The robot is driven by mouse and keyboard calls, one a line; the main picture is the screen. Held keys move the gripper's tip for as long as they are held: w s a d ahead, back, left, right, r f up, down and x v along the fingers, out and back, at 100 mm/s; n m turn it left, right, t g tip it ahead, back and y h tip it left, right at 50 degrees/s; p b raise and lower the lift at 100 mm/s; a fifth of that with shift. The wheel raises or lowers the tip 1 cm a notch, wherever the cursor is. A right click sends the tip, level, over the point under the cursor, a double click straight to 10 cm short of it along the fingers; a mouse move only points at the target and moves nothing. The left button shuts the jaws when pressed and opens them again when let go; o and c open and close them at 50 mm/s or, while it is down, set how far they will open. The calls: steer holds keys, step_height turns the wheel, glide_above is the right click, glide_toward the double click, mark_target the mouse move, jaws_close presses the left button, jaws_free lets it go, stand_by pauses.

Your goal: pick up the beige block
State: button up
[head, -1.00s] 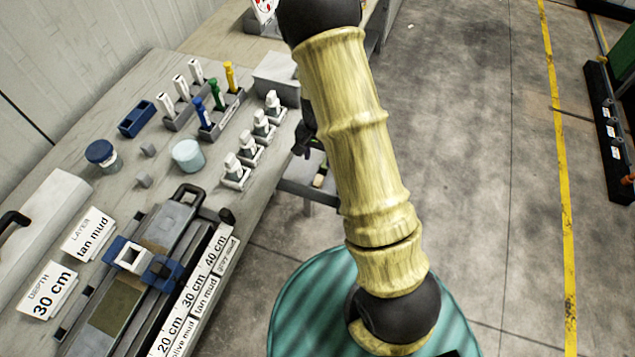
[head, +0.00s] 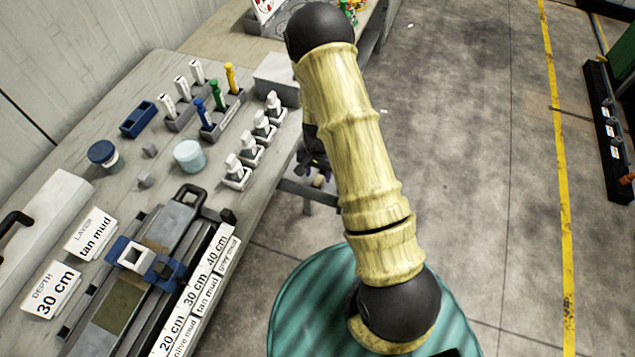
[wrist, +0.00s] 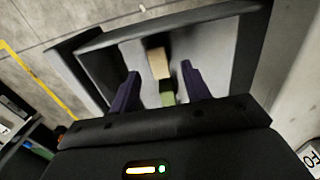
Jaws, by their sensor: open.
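The beige block (wrist: 158,62) lies in a grey, dark-rimmed tray (wrist: 215,58) in the wrist view. A green block (wrist: 167,93) lies close beside it, nearer the gripper body. My gripper (wrist: 160,69) is open, with one dark purple finger on each side in the picture. The beige block shows between and slightly beyond the fingertips, and nothing is held. I cannot tell the height of the fingers above it. In the head view my arm hides most of the gripper and tray beside the bench's right edge.
The bench (head: 75,115) on the left holds labelled signs (head: 52,290), a core rig (head: 150,265), a pale blue jar (head: 189,156), a blue-lidded jar (head: 103,153) and several tools in holders (head: 222,110). Open concrete floor (head: 455,150) lies to the right.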

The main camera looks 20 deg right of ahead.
mark_target(318, 180)
step_height(318, 180, down, 4)
steer(key=shift+a+f+p, duration=0.1)
steer(key=shift+p, duration=0.3)
steer(key=shift+s, duration=0.1)
steer(key=shift+c, duration=0.2)
jaws_close()
